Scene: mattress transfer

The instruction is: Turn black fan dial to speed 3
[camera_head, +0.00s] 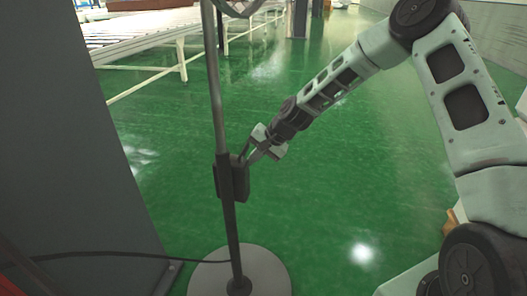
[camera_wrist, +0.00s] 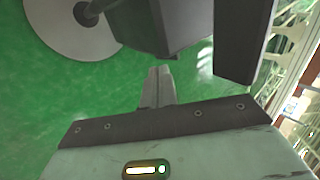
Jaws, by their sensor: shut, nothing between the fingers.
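The black fan's pole (camera_head: 222,110) stands upright in the head view, with a dark control box (camera_head: 238,178) partway up it. The box also shows in the wrist view (camera_wrist: 150,22), close beyond the fingertips. My gripper (camera_head: 247,158) is shut and empty, its fingertips at the upper right side of the box. In the wrist view the shut fingers (camera_wrist: 158,85) point toward the box's lower edge. I cannot tell whether they touch it. The dial itself cannot be made out in either view.
The fan's round grey base (camera_head: 262,272) rests on the green floor, with a black cable (camera_head: 110,254) running left from it. A large dark grey panel (camera_head: 75,130) fills the left. A long white conveyor frame (camera_head: 150,45) stands behind. Floor to the right is clear.

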